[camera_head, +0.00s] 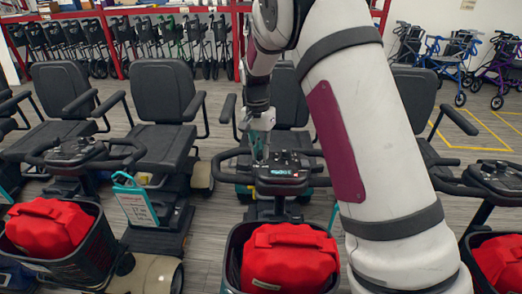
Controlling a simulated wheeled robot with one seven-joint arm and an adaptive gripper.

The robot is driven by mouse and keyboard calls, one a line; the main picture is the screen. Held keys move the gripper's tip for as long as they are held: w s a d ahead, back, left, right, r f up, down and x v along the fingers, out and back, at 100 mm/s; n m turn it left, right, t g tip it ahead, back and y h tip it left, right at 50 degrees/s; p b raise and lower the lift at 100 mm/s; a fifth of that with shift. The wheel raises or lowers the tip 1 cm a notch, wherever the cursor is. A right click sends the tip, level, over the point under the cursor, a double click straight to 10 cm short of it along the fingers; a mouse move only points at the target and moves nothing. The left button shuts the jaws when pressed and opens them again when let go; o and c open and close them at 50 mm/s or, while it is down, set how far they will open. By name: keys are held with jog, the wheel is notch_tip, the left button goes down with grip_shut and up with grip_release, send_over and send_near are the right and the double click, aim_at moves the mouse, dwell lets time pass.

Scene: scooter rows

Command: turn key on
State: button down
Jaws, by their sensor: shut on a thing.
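The middle scooter's dark control console (284,173) sits between its handlebars, in front of its black seat. My gripper (261,160) points down over the left part of this console, with its fingertips at the panel. It is shut on the key, which is too small and too covered by the fingers to make out. I cannot tell which way the key is turned.
Red bags sit in the front baskets, one red bag (290,258) below the console. Another scooter console (75,152) stands left, and one (495,176) right. Black seats (163,95) stand behind. Rollators (455,55) line the back right.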

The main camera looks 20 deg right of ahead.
jog(key=shift+m, duration=0.3)
jog(key=c, duration=1.6)
grip_release()
jog(key=shift+r, duration=0.15)
notch_tip(320, 180, up, 12)
jog(key=shift+w+a, duration=0.3)
jog(key=shift+w, duration=0.1)
